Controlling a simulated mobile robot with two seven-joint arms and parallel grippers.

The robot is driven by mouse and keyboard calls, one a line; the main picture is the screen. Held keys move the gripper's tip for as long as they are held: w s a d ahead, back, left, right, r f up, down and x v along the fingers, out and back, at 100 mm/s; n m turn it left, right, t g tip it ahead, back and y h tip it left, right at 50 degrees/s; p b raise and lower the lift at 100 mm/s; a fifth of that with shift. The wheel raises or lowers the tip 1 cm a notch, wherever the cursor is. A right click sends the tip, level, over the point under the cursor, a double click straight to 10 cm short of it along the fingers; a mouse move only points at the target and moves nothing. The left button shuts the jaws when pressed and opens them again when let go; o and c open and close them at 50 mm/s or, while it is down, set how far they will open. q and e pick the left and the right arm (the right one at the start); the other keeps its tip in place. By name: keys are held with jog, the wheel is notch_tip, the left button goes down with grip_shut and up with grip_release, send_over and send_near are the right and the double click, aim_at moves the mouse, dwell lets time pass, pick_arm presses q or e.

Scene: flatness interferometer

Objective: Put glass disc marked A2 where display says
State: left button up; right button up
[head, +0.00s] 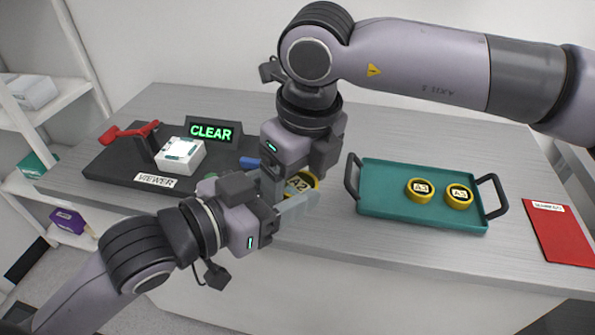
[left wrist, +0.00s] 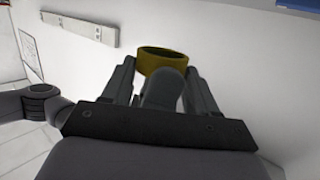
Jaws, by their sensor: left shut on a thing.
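The glass disc marked A2 (head: 303,183) has a yellow rim and is partly hidden by both grippers in the head view. My left gripper (head: 293,199) is shut on it; the disc's yellow rim (left wrist: 165,54) shows between its fingertips in the left wrist view. My right gripper (head: 275,185) reaches down from above, close beside the disc; its fingertips are largely hidden, so whether it touches the disc is unclear. The display (head: 210,132) reads CLEAR in green. The dark viewer (head: 112,163) carries a white block (head: 181,156) and a red lever (head: 130,132).
A teal tray (head: 385,207) with black handles holds two yellow-rimmed discs (head: 421,188) (head: 459,195). A red mat (head: 566,238) with an unreadable label lies at the right. Blue (head: 250,162) and green parts are partly hidden behind the grippers. The grey counter's front right is clear.

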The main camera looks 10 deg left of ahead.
jog(key=c, duration=0.8)
pick_arm(q)
jog(key=o, duration=1.2)
pick_arm(e)
jog(key=shift+c, duration=0.2)
pick_arm(q)
jog(key=shift+f, duration=0.1)
